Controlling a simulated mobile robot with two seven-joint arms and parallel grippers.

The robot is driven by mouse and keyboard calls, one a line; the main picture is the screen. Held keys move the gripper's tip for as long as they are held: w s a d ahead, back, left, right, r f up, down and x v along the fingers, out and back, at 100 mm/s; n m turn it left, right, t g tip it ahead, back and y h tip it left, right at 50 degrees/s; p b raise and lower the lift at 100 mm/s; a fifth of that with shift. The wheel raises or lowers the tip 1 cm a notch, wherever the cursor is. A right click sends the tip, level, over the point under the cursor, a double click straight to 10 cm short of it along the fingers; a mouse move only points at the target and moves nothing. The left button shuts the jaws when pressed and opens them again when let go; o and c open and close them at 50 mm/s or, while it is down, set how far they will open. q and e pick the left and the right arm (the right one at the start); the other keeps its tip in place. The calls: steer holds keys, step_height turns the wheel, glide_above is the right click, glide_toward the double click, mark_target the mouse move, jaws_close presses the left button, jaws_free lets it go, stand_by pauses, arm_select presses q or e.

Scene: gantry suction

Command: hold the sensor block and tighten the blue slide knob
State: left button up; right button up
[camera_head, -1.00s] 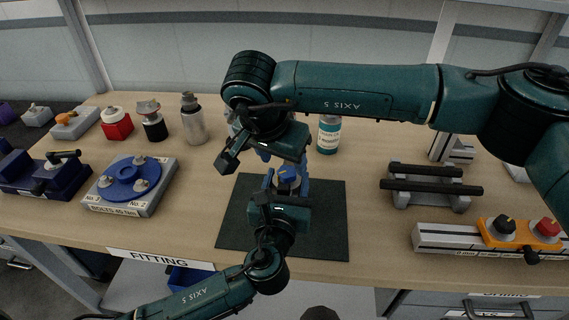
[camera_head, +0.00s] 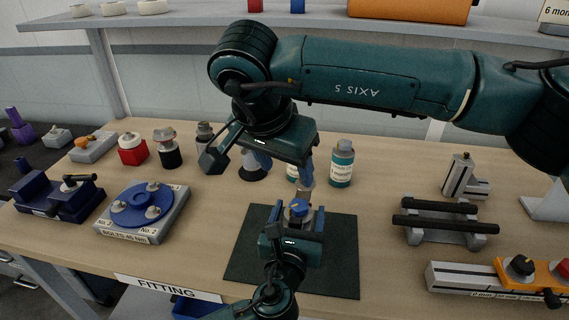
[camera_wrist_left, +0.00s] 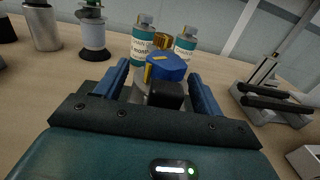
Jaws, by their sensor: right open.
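The sensor block (camera_wrist_left: 140,84) is grey, stands over the dark mat (camera_head: 338,265) and is mostly hidden by my left gripper. The blue slide knob (camera_head: 299,207) with a yellow mark sits on top of it; it also shows in the left wrist view (camera_wrist_left: 166,68). My left gripper (camera_head: 298,220) has its blue fingers on either side of the block; I cannot tell whether they touch it. My right gripper (camera_head: 286,171) is open and empty, above and behind the knob, with its fingers pointing down.
Two teal-labelled bottles (camera_head: 342,164) stand close behind the mat. A black-barred rack (camera_head: 440,222) and a rail with an orange block (camera_head: 510,272) are at right. A blue disc fixture (camera_head: 140,206) and several small parts are at left. A shelf (camera_head: 190,17) runs along the back.

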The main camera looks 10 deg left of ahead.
arm_select(q)
steer(key=shift+o, duration=1.1)
